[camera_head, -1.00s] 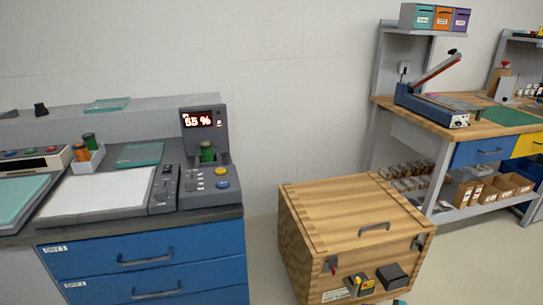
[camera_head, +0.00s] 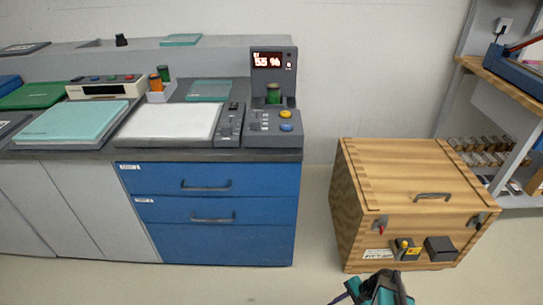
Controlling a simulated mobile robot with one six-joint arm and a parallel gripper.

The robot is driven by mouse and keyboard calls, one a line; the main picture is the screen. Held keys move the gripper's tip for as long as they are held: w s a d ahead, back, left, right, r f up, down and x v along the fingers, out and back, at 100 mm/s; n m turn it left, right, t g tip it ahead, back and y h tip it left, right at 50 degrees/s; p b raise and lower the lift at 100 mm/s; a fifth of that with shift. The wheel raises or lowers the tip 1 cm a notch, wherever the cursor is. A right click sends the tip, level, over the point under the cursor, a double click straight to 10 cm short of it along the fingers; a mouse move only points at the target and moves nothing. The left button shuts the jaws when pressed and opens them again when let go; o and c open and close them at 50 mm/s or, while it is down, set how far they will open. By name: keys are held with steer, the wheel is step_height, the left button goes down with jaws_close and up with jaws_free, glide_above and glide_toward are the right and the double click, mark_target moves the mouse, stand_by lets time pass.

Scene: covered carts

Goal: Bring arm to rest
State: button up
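My gripper (camera_head: 372,292) shows at the bottom edge of the head view, right of centre, as a dark and teal shape cut off by the frame. It is in front of the wooden chest and the floor, low in the picture. Its fingers are too small and cropped to tell whether they are open or shut, and I see nothing clearly held in it.
A closed wooden chest (camera_head: 385,180) with a handle and latches stands on the floor at right. A counter with blue drawers (camera_head: 215,245) stands at left, with a display unit (camera_head: 273,65) on top.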

steer(key=s+a+n+g+h, duration=0.4)
steer(key=s+a+n+h, duration=0.35)
steer(key=s+n, duration=0.5)
step_height(320, 180, up, 15)
steer(key=s+p, duration=0.2)
steer(key=p, duration=1.1)
steer(key=shift+s+a+f+g+p, duration=0.15)
steer(key=shift+a+f+g+p, duration=0.05)
steer(key=shift+a+g+p, duration=0.2)
steer(key=shift+y, duration=0.25)
